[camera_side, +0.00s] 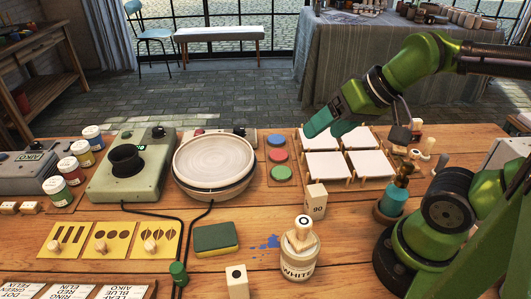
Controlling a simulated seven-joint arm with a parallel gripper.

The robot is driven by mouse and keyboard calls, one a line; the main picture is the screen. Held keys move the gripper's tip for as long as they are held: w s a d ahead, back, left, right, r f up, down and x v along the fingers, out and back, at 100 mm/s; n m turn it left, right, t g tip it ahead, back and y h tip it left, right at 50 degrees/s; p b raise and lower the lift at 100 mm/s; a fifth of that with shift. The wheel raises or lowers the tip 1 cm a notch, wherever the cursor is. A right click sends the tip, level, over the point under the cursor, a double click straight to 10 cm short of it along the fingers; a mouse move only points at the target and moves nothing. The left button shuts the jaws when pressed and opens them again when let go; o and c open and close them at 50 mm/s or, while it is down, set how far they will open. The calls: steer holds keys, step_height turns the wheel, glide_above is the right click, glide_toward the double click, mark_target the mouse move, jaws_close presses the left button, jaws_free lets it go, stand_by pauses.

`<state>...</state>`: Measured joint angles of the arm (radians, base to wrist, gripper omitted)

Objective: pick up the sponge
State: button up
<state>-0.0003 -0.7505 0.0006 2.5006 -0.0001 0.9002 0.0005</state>
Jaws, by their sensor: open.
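The sponge (216,238) lies flat on the wooden table near the front, below the round plate. It has a dark green top and a yellow lower layer. A small blue paint splash lies just to its right. My gripper (322,127) has teal fingers and is up above the rack of white tiles, to the right of and behind the sponge, well apart from it. It is open, and I see nothing held in it.
A jar labelled WHITE (298,257) stands right of the sponge, and a wooden block marked 90 (315,201) stands behind that jar. A pale block (237,282) stands in front. A black cable (181,235) runs left of the sponge. The round plate (214,158) sits behind it.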

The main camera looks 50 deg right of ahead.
steer(key=o, duration=0.5)
steer(key=shift+a, duration=0.1)
steer(key=n+g+h, duration=0.2)
steer(key=n+g, duration=0.5)
steer(key=n, duration=0.8)
glide_above(215, 235)
step_height(215, 235, down, 8)
steer(key=f, duration=1)
steer(key=shift+s+f, duration=0.15)
steer(key=shift+s, duration=0.1)
steer(key=shift+w+f, duration=0.15)
steer(key=shift+f, duration=1.3)
steer(key=shift+w+f, duration=0.1)
steer(key=shift+f, duration=1.3)
